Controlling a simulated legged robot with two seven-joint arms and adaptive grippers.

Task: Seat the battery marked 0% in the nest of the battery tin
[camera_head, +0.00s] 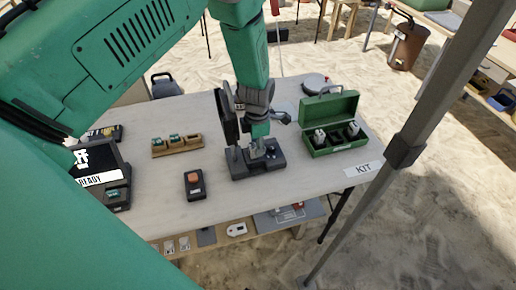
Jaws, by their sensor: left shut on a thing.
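The battery tin (341,148) is an open green box at the right of the table, with its lid up at the back. Pale-topped batteries (320,137) stand in it, and at least one dark nest beside them looks empty. My left gripper (262,147) points down over a dark block-shaped device (240,170), left of the tin. It is shut on a small pale and dark thing, probably a battery, at the device's top. Whether the thing is seated there cannot be told. No 0% mark can be read. My right gripper is not in view.
A wooden rack (178,153) holds green-topped batteries. An orange-button box (194,184) stands in front, and a black READY unit (118,198) at the left. A KIT label (362,169) lies near the right edge. A grey post (405,150) rises at the right.

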